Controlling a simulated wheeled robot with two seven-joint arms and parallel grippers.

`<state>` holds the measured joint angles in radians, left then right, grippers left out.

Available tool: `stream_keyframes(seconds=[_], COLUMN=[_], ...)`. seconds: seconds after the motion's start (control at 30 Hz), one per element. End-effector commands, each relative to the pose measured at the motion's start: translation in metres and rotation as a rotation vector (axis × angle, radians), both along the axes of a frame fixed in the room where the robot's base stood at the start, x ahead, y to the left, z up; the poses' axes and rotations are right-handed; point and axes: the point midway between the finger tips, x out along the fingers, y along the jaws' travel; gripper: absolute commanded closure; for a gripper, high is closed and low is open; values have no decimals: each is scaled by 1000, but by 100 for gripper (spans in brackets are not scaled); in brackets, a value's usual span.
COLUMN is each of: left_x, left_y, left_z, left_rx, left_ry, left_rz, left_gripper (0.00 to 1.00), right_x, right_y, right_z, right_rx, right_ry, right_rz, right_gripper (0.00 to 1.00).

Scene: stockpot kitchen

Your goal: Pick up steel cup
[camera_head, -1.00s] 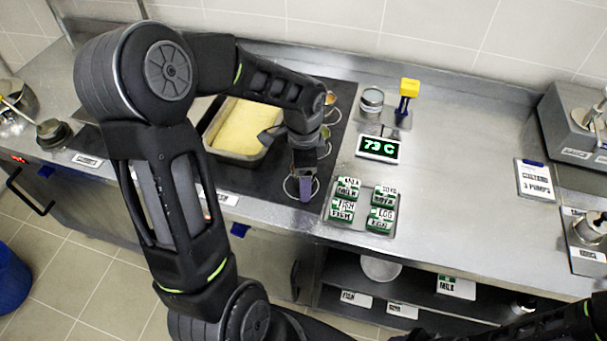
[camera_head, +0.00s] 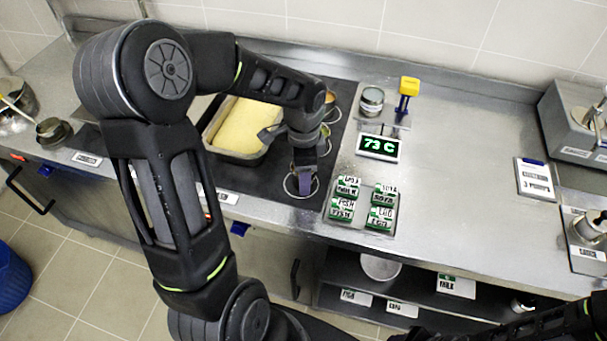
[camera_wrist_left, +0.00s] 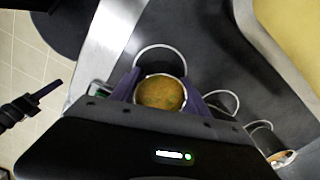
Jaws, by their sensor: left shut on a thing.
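My left gripper (camera_head: 304,184) is over the front right of the dark mat, at a wire ring near the mat's front edge. In the left wrist view a small round cup (camera_wrist_left: 161,76) with a thin pale rim sits between its two purple fingers, which are shut on it. The cup holds orange-brown food with green specks. A wire ring (camera_wrist_left: 160,47) shows just beyond the cup. In the head view the gripper hides most of the cup, and I cannot tell how high it is.
A yellow-filled pan (camera_head: 238,128) stands left of my gripper. More wire rings and small cups (camera_head: 330,98) line the mat behind it. A tray of green-and-white labelled blocks (camera_head: 362,203) and a display (camera_head: 379,148) are to the right.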

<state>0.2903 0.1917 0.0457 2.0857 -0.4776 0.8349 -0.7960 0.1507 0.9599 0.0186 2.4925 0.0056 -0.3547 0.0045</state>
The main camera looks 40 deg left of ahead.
Motion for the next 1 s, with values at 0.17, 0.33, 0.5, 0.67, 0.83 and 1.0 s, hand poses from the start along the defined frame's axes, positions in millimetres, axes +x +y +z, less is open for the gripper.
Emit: stream_keyframes(seconds=[0.17, 0.33, 0.5, 0.67, 0.83, 1.0], left_x=[0, 0, 0, 0, 1, 2], left_y=[0, 0, 0, 0, 0, 0], left_z=[0, 0, 0, 0, 9, 35], left_rx=[0, 0, 1, 1, 2, 2], left_ry=[0, 0, -1, -1, -4, -7], left_rz=[0, 0, 0, 0, 0, -1], left_gripper=[72, 86, 96, 96, 96, 96], right_x=[0, 0, 0, 0, 0, 0], right_y=[0, 0, 0, 0, 0, 0], right_z=[0, 0, 0, 0, -1, -4], right_rx=[0, 0, 0, 0, 0, 1], right_ry=[0, 0, 0, 0, 0, -1], right_rz=[0, 0, 0, 0, 0, 1], right_gripper=[64, 64, 64, 64, 64, 64])
